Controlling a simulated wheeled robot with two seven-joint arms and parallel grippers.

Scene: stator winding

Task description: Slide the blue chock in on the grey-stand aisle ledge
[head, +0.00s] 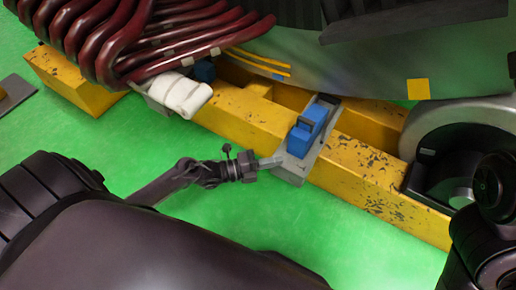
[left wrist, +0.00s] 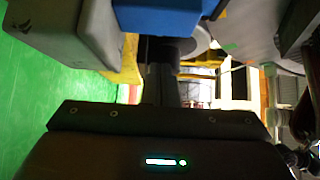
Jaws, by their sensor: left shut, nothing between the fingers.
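The blue chock (head: 306,133) sits on a grey ledge (head: 292,172) that lies across the yellow beam, close under the big round stator. It also shows at the top of the left wrist view (left wrist: 158,16), beside a grey block-like part (left wrist: 72,32). My left gripper (head: 270,162) is shut and empty. Its tip is at the near left side of the grey ledge, just short of the chock; I cannot tell whether it touches. The fingers are not clear in the left wrist view. My right arm shows at the right edge, its gripper out of view.
The yellow beam (head: 365,172) runs diagonally below the stator (head: 380,65). A grey roller (head: 455,125) stands at right. Green floor in front is clear.

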